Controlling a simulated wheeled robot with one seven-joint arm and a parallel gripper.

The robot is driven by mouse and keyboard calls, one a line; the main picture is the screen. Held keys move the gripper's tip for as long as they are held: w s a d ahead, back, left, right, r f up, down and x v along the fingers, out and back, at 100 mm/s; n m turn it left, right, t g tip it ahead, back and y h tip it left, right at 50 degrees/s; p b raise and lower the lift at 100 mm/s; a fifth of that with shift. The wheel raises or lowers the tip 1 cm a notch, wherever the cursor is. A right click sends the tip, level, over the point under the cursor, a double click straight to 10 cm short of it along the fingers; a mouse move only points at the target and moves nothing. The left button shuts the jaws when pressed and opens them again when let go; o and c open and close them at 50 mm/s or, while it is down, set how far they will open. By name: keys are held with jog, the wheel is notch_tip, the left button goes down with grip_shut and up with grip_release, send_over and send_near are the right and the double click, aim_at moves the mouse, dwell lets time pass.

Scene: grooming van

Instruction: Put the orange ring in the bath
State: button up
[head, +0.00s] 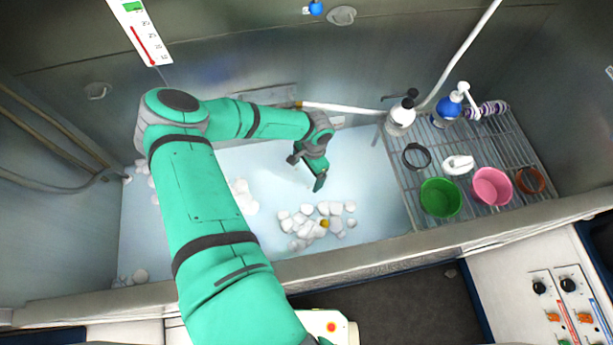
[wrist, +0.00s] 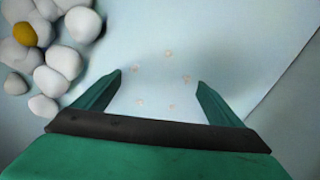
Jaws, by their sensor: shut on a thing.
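The orange ring (head: 530,180) is a brownish-orange hoop lying on the wire rack at the right, beside the pink bowl. The bath (head: 378,190) is the wide pale-blue basin in the middle, left of the rack. My gripper (head: 318,184) is over the bath, well to the left of the ring. In the wrist view my gripper (wrist: 160,78) has its two green fingertips apart, with only the pale bath floor (wrist: 225,40) visible between them. I cannot make out anything held. The ring is not in the wrist view.
The rack (head: 455,140) also holds a green bowl (head: 441,197), pink bowl (head: 491,187), black ring (head: 416,156), white item (head: 458,164) and bottles (head: 401,118). White lumps (head: 308,222) with a yellow thing (head: 324,223) lie in the bath. The bath's front edge (head: 380,252) is raised.

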jog(key=shift+s+d+f, duration=0.1)
jog(key=shift+d+f, duration=0.1)
jog(key=shift+f, duration=0.9)
jog(key=shift+a, duration=0.1)
jog(key=shift+a+f, duration=0.1)
jog(key=shift+a, duration=0.05)
jog(key=o, duration=0.9)
jog(key=shift+s, duration=0.1)
